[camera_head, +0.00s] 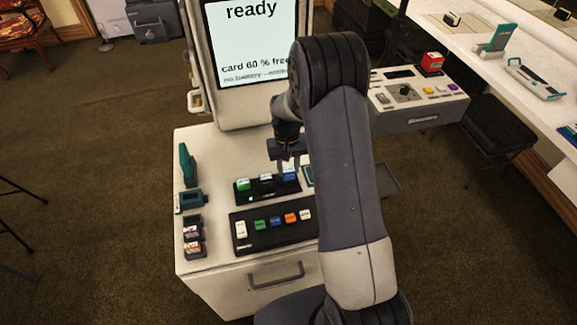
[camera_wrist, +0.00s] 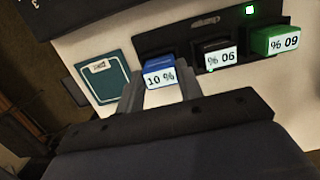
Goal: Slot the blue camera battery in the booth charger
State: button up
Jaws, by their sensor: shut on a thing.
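The blue battery (camera_wrist: 158,73), with a white label reading 10 %, is between the fingers of my gripper (camera_wrist: 160,92), which is shut on it. In the wrist view it is at the left end of the dark charger (camera_wrist: 180,39), in line with a black battery (camera_wrist: 215,57) and a green battery (camera_wrist: 275,41). I cannot tell how deep it sits in its bay. In the head view my gripper (camera_head: 289,163) is over the right end of the charger (camera_head: 263,196), and the blue battery (camera_head: 290,177) shows just below it. A green light glows on the charger.
Teal and dark items (camera_head: 192,201) line the counter's left side. A screen (camera_head: 250,40) reading "ready" stands behind; my arm hides part of the right side. A teal square (camera_wrist: 104,79) lies beside the charger.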

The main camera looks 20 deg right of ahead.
jog(key=shift+f, duration=0.1)
jog(key=shift+f+b, duration=0.45)
jog(key=shift+b, duration=0.05)
jog(key=o, duration=1.1)
jog(key=shift+r, duration=0.1)
jog(key=shift+r+p, duration=2.2)
jog(key=shift+r, duration=1.3)
jog(key=shift+f, duration=0.2)
